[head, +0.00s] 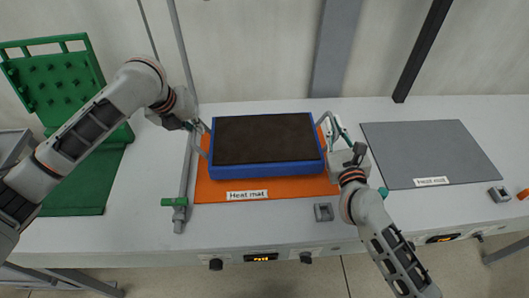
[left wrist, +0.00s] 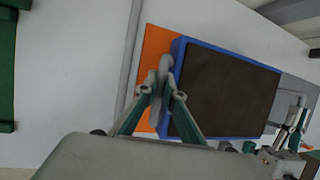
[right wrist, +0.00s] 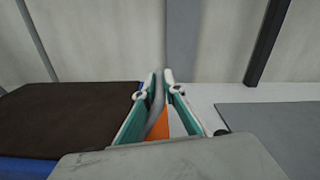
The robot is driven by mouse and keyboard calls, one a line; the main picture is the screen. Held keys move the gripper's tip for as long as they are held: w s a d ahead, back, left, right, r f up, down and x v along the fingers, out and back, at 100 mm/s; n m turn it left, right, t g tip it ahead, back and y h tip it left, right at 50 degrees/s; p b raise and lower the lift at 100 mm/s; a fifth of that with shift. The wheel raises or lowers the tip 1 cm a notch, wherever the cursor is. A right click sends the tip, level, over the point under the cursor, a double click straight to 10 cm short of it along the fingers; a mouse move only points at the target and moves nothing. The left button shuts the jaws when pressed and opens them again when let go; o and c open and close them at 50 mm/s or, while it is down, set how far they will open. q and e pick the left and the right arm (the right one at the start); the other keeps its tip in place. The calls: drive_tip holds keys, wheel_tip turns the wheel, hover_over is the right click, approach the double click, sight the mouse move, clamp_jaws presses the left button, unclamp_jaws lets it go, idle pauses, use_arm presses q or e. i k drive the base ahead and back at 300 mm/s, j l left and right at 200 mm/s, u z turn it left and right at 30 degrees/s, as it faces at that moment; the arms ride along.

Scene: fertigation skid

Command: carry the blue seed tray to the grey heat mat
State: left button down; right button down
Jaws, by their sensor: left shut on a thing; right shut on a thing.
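The blue seed tray (head: 265,170), filled with dark soil, is over the orange heat mat (head: 232,190) in the head view. I cannot tell whether it rests on that mat or is slightly above it. A grey handle shows at each end of the tray. My left gripper (head: 200,126) is shut on the left handle (left wrist: 166,75). My right gripper (head: 332,133) is shut on the right handle (right wrist: 157,108). The grey heat mat (head: 424,152) lies flat and bare to the right, with a white label at its front edge.
A green pegboard-like stand (head: 57,85) is at the far left. A grey rail with a green clamp (head: 174,202) runs beside the orange mat. Small grey boxes (head: 324,212) sit near the bench's front edge. A strip of white bench separates the two mats.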

sight(429, 149)
drive_tip(key=l, duration=1.45)
drive_tip(key=i+l, duration=0.1)
drive_tip(key=l, duration=1.35)
